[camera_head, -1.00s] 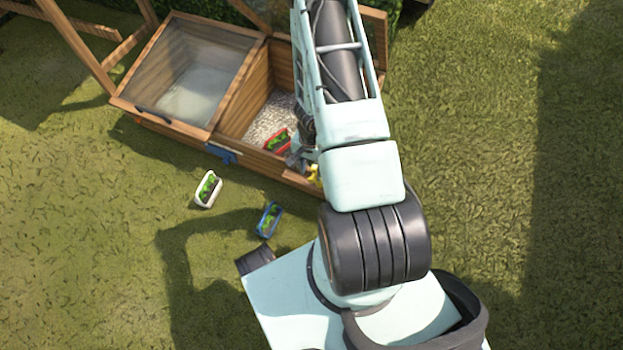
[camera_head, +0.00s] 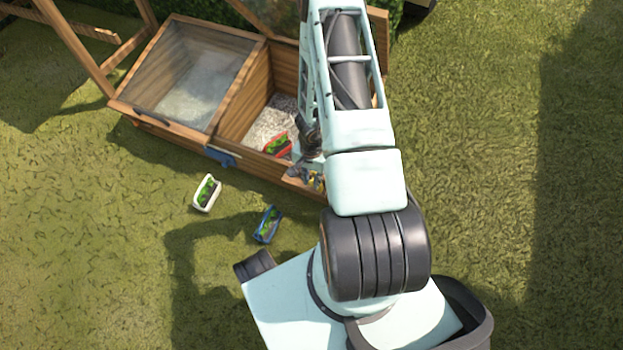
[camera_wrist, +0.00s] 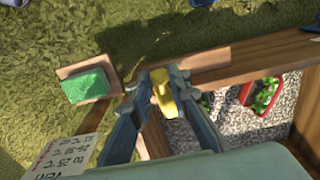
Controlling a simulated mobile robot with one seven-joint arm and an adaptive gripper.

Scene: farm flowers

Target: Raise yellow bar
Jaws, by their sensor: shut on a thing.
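The yellow bar (camera_wrist: 164,95) is in the middle of the wrist view, between the fingers of my gripper (camera_wrist: 161,76). My gripper is shut on it. The bar stands by the wooden front edge of the cold frame (camera_wrist: 212,66). In the head view my gripper (camera_head: 308,178) is at the front edge of the open right bay, partly hidden by my arm. Only a small bit of yellow shows there. A green block (camera_wrist: 86,85) on a small wooden plate and a printed scale with "VENT" (camera_wrist: 70,158) lie left of the bar in the wrist view.
A red planter (camera_head: 277,146) sits on gravel in the open bay. White (camera_head: 207,193) and blue (camera_head: 267,224) planters stand on the grass. Grass at right is clear.

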